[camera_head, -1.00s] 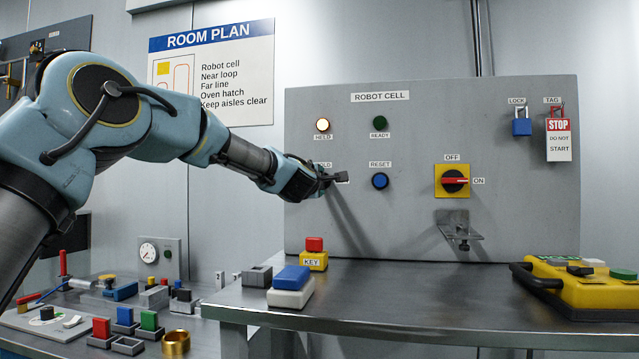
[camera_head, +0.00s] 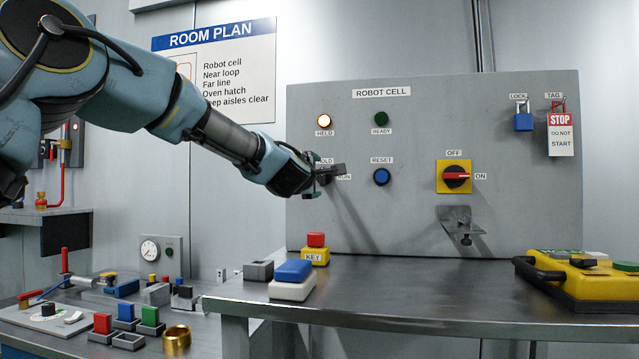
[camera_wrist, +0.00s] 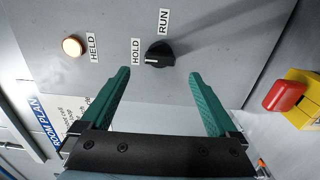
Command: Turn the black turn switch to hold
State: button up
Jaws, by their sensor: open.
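The black turn switch (camera_wrist: 159,54) sits on the grey panel between the HOLD label (camera_wrist: 136,52) and the RUN label (camera_wrist: 163,22). A short white mark shows on its left end in the wrist view, on the side of the HOLD label. My gripper (camera_wrist: 158,73) is open, with its green fingers on either side of the switch's line and their tips just short of it in the picture. Nothing is between the fingers. In the head view, my gripper (camera_head: 330,172) is at the panel and largely hides the switch.
The HELD lamp (camera_head: 324,121) glows amber; the READY lamp (camera_head: 380,118) is dark green. A blue RESET button (camera_head: 381,177) and a red-and-yellow OFF/ON switch (camera_head: 455,177) lie to the right. A red button on a yellow KEY box (camera_head: 315,252) stands below.

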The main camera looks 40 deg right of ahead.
jog(key=b+v, duration=0.1)
jog(key=v, duration=0.4)
jog(key=shift+w+f, duration=0.1)
dwell(0.4)
jog(key=w+a+f+m+y, duration=0.3)
jog(key=w+a+f, duration=0.4)
jog(key=a+f, duration=0.25)
jog(key=w+a+f+m+g+y, duration=0.1)
jog(key=a+f+y, duration=0.2)
jog(key=a+f, duration=0.55)
jog(key=w+a+f+m+g+y, duration=0.15)
jog(key=a+f, duration=0.35)
jog(key=a, duration=0.6)
jog(key=w+a+f+m+g+y, duration=0.1)
jog(key=a+f+y, duration=0.3)
jog(key=a+f, duration=0.45)
jog(key=s+a+f+g+y, duration=0.1)
jog(key=s+a+f+g, duration=0.1)
jog(key=s+a, duration=0.35)
jog(key=s+a+f+m+g+y, duration=0.1)
jog(key=s+a+f, duration=0.2)
jog(key=a, duration=0.6)
jog(key=s+a+f+g+y, duration=0.1)
jog(key=s+a+f+g, duration=0.1)
jog(key=s+a, duration=0.35)
notch_tip(320, 180, up, 18)
jog(key=w+a+p, duration=0.1)
jog(key=p, duration=1.8)
jog(key=shift+a+r, duration=0.2)
jog(key=shift+a, duration=0.2)
